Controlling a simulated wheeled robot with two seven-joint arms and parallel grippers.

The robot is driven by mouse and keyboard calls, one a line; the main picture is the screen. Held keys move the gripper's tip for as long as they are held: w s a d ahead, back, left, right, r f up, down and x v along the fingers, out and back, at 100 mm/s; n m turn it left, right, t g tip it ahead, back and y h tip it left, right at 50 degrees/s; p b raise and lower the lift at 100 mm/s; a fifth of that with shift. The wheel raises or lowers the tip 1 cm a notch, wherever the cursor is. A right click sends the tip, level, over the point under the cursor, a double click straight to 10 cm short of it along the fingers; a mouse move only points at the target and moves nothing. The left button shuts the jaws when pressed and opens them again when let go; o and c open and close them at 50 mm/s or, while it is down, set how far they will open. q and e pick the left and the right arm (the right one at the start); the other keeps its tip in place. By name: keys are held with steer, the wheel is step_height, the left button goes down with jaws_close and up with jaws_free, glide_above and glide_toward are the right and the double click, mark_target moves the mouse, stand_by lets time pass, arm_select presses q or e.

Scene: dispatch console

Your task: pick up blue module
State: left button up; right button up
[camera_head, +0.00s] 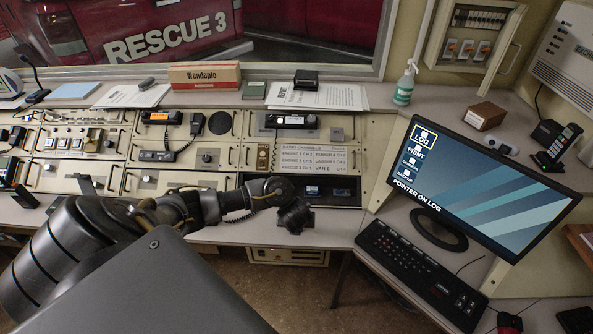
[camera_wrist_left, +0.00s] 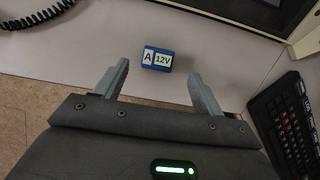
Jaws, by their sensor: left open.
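A small blue module (camera_wrist_left: 157,58) with a white label reading "A 12V" lies on the grey desk top in the left wrist view. My left gripper (camera_wrist_left: 160,85) is open, with one finger to each side below the module in that picture. The module is ahead of the fingertips, and nothing is held. In the head view my left gripper (camera_head: 295,216) is over the front desk strip, and the module is not visible there, likely hidden by the gripper. My right gripper is not in view.
A dark console bay (camera_head: 275,185) with small blue units (camera_head: 312,191) lies just behind the gripper. A keyboard (camera_head: 422,272) and monitor (camera_head: 482,192) stand to the right. A coiled cord (camera_wrist_left: 40,18) hangs near the desk. The desk around the module is clear.

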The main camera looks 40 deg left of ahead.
arm_select(q)
steer(key=shift+a+f+b, duration=0.1)
steer(key=shift+f+b, duration=0.2)
steer(key=shift+f, duration=0.1)
steer(key=b+x, duration=0.2)
steer(key=x, duration=0.1)
steer(key=shift+w+a+f, duration=0.15)
steer(key=shift+f, duration=0.15)
steer(key=shift+w+a+f, duration=0.15)
steer(key=shift+w+f, duration=0.05)
steer(key=shift+f, duration=0.1)
steer(key=shift+r, duration=0.1)
steer(key=c, duration=1.1)
